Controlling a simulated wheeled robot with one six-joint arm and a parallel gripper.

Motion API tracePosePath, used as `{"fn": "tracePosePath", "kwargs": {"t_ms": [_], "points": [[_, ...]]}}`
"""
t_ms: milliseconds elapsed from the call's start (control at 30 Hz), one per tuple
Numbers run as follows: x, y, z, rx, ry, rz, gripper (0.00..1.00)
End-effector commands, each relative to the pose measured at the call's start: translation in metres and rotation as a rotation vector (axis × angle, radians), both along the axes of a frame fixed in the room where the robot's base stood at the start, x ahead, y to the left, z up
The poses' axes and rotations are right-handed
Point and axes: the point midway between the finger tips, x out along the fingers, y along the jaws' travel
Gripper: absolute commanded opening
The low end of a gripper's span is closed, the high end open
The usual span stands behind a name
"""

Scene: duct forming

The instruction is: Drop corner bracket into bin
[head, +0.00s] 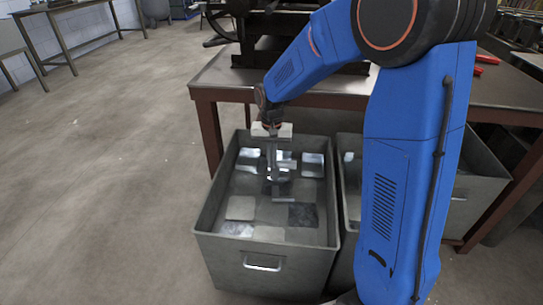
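The grey metal bin (216,200) stands on the floor at the middle of the head view, in front of the table. Several flat square plates, light and dark, lie on its bottom, including a pale plate (241,208). My gripper (277,176) points straight down over the bin, its lower end inside the outline of the bin's opening. Shiny grey metal shows around the fingertips, against the plates behind. I cannot make out a corner bracket for certain, nor whether the fingers hold one or stand open.
A second grey bin (483,185) stands close on the right, partly hidden by my blue arm. A workbench (222,78) with dark red legs and a dark machine (275,35) is behind the bins. The floor (110,180) to the left is clear.

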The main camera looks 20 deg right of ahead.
Motion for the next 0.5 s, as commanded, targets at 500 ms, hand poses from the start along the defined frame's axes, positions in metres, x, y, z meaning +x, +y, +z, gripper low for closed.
{"fn": "tracePosePath", "kwargs": {"t_ms": [500], "points": [[0.0, 0.0, -0.031, 0.0, 0.0, -0.001, 0.0]]}}
